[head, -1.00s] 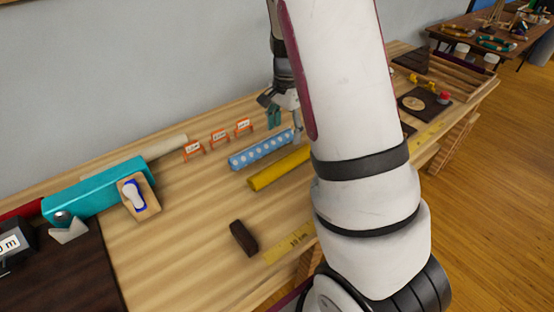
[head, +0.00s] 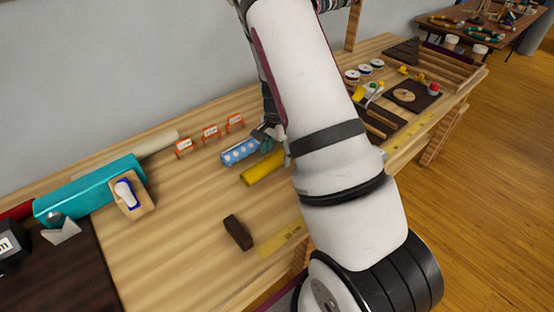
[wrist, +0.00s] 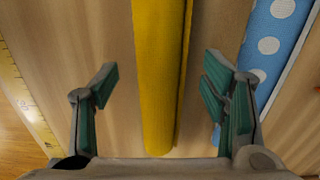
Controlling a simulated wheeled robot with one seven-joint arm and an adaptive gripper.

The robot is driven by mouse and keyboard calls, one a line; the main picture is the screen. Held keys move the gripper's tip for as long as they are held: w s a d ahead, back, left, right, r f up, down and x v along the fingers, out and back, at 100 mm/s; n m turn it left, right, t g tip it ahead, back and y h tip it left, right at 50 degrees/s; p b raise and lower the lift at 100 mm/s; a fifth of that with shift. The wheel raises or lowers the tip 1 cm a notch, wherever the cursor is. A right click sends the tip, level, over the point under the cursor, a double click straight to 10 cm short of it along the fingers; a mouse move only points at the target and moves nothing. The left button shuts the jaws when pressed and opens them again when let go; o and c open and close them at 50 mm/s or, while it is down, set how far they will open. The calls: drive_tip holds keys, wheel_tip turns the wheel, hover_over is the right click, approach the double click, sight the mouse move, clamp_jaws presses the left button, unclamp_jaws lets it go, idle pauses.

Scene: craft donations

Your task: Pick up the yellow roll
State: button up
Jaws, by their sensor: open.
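The yellow roll (head: 262,169) lies on the wooden table, partly hidden behind my arm in the head view. In the wrist view the yellow roll (wrist: 158,75) runs lengthwise between the two fingers of my gripper (wrist: 160,85), which is open with a gap on each side of the roll. In the head view my gripper (head: 270,140) is low over the blue dotted roll and the yellow roll, partly hidden by my arm. I cannot tell its exact height above the table.
A blue roll with white dots (head: 238,152) lies beside the yellow one; it also shows in the wrist view (wrist: 270,45). Orange tags (head: 210,133) stand behind. A dark block (head: 238,232) and a yellow ruler (head: 281,240) lie nearer the front.

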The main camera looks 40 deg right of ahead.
drive_tip(key=shift+f, duration=0.9)
drive_tip(key=c, duration=1.3)
drive_tip(key=shift+r, duration=0.1)
drive_tip(key=shift+c, duration=0.2)
drive_tip(key=shift+r, duration=0.45)
wheel_tip(320, 180, up, 2)
drive_tip(key=shift+w+r, duration=0.1)
drive_tip(key=shift+s+a+r, duration=0.2)
drive_tip(key=shift+s, duration=0.5)
drive_tip(key=s+a, duration=0.1)
drive_tip(key=s, duration=0.3)
drive_tip(key=s+a+r, duration=0.1)
drive_tip(key=s+a, duration=0.1)
drive_tip(key=s, duration=0.3)
drive_tip(key=s+a+b, duration=0.1)
drive_tip(key=s, duration=0.4)
drive_tip(key=shift+a+r, duration=0.15)
drive_tip(key=shift+a, duration=0.15)
